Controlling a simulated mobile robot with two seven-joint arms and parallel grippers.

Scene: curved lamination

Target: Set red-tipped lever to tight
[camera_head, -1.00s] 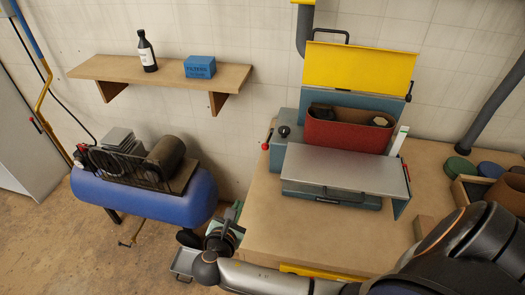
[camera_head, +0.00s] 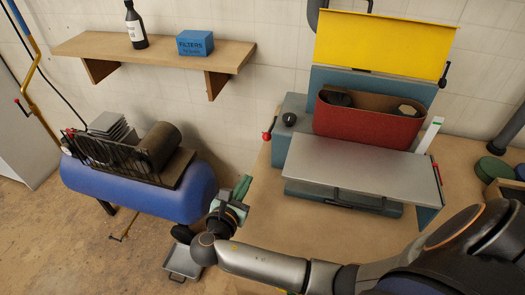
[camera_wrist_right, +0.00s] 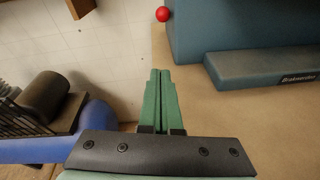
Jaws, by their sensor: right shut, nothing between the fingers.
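The red-tipped lever (camera_head: 267,135) sticks out from the left side of the blue-grey sanding machine (camera_head: 290,152), next to a black knob. In the right wrist view its red ball tip (camera_wrist_right: 162,14) shows at the top edge, beyond the fingertips. My right gripper (camera_head: 243,186) has green fingers and stands left of the bench edge, below the lever in the picture and apart from it. In the wrist view its fingers (camera_wrist_right: 158,76) are pressed together and empty. My left gripper is not in view.
A grey metal plate (camera_head: 362,170) covers the machine's front, with a red belt (camera_head: 368,127) and raised yellow lid (camera_head: 383,42) behind. A blue compressor (camera_head: 135,200) stands left. The wooden bench top (camera_head: 270,215) is clear near the machine's left side.

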